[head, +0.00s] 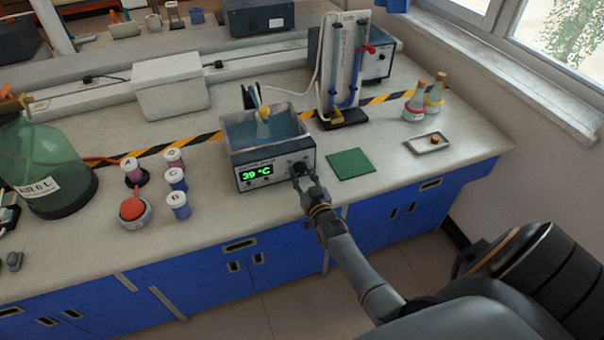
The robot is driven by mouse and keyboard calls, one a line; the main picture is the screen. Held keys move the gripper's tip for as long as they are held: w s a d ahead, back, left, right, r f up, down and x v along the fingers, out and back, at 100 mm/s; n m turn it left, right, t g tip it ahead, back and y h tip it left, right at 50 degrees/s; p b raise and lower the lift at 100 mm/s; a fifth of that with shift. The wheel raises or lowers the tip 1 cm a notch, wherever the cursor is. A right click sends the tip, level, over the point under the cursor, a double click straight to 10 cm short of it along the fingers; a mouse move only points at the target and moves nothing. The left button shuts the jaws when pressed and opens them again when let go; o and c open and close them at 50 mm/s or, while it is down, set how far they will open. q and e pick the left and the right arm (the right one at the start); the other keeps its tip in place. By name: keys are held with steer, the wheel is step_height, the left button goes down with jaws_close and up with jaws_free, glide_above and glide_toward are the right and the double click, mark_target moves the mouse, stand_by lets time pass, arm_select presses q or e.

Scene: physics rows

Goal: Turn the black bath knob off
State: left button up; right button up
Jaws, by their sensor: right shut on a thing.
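The water bath (264,146) stands near the front edge of the bench, with a flask (263,128) in its water. Its front panel has a green display (257,173) reading 39 °C. The black bath knob (299,168) is at the right of the panel, partly hidden by my gripper. My right gripper (302,176) reaches up from below to the panel and is shut on the black knob. The knob's pointer direction cannot be made out. My left gripper is not in view.
A green mat (350,164) lies right of the bath. A small tray (428,144) and stoppered flasks (414,104) stand further right. Several lidded jars (177,179) and a red-topped vessel (132,209) stand left. A large green bottle (40,165) is at far left.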

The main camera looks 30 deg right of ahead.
steer(key=shift+f, duration=0.1)
steer(key=o, duration=1.1)
steer(key=shift+o, duration=0.2)
steer(key=v, duration=1.2)
